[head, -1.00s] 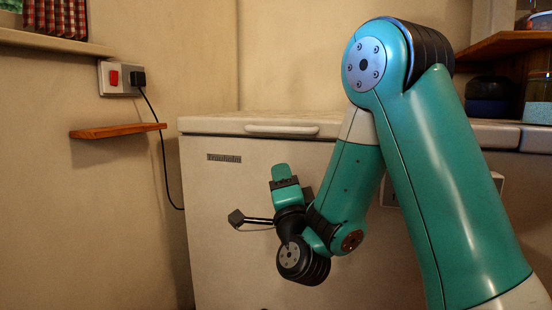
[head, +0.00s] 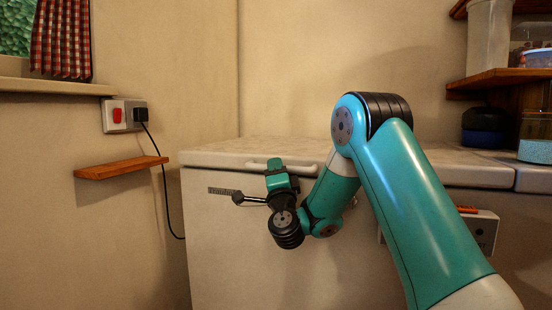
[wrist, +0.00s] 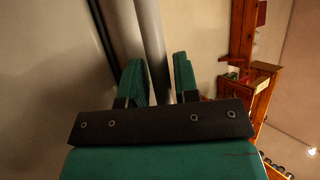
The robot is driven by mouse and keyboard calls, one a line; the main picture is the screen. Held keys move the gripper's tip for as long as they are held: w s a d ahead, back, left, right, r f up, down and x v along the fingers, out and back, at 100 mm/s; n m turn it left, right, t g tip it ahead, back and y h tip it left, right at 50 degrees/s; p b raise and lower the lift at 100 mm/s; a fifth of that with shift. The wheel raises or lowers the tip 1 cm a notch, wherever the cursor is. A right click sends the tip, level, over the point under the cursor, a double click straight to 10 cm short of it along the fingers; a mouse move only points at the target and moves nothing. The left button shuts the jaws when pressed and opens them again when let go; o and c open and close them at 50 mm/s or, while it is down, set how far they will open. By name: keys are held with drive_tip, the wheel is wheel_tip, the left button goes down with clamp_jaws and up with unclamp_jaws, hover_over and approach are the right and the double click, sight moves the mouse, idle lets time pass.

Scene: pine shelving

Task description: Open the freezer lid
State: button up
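The freezer is a white chest with its flat lid (head: 215,153) lying closed on top. A pale bar handle (head: 303,170) runs along the lid's front edge. My gripper (head: 275,165) is in front of this handle and hides its middle. In the wrist view the grey handle bar (wrist: 150,35) runs between the two green fingers of my gripper (wrist: 158,78). The fingers are apart, one on each side of the bar, with a narrow gap visible on the right side. Firm contact with the bar is not visible.
A small wooden shelf (head: 120,169) and a socket with a black plug (head: 140,115) are on the left wall. Wooden shelving (head: 500,78) with jars stands at the right. The wall space above the lid is clear.

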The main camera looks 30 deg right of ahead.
drive_tip(key=shift+w+d+r, duration=0.15)
drive_tip(key=shift+w+r, duration=0.05)
drive_tip(key=shift+w, duration=0.15)
drive_tip(key=shift+c, duration=0.3)
